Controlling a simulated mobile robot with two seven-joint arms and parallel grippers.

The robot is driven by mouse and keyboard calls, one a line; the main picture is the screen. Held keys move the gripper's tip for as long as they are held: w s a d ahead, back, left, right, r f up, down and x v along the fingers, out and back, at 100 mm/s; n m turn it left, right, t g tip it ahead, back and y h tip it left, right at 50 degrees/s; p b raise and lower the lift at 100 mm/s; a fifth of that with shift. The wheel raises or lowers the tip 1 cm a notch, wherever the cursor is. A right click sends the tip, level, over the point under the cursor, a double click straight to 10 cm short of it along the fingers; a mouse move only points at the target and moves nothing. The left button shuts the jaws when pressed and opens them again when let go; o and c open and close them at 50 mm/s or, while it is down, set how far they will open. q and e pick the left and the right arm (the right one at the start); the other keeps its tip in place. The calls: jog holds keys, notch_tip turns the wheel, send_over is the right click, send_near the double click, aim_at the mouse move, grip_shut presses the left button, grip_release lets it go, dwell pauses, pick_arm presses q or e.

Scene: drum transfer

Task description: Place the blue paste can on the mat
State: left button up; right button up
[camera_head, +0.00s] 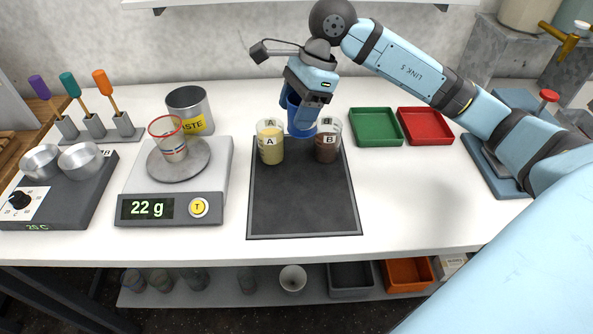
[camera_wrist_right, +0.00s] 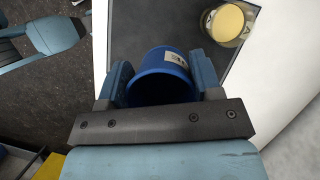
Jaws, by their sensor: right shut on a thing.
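The blue paste can (camera_head: 301,119) is held between the fingers of my right gripper (camera_head: 304,98). In the right wrist view the can (camera_wrist_right: 163,70) sits between the two fingers (camera_wrist_right: 160,88), with a pale label on its side. In the head view it shows over the back part of the dark mat (camera_head: 303,203), between the jars marked A and B. I cannot tell whether its base touches the mat. The mat also shows in the right wrist view (camera_wrist_right: 150,28).
Jar A (camera_head: 271,147), pale yellow, and jar B (camera_head: 327,143), brown, stand close beside the can. The mat's front is bare. A scale (camera_head: 205,180) reading 22 g stands left; green (camera_head: 376,127) and red (camera_head: 425,126) trays lie right. A waste bin (camera_head: 190,108) stands behind.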

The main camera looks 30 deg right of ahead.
notch_tip(320, 180, down, 16)
jog(key=shift+f, duration=0.25)
dwell(0.3)
jog(key=shift+f, duration=0.2)
jog(key=o, duration=1)
jog(key=shift+r, duration=0.1)
jog(key=shift+r, duration=0.15)
jog(key=v, duration=1.2)
jog(key=shift+a, duration=0.1)
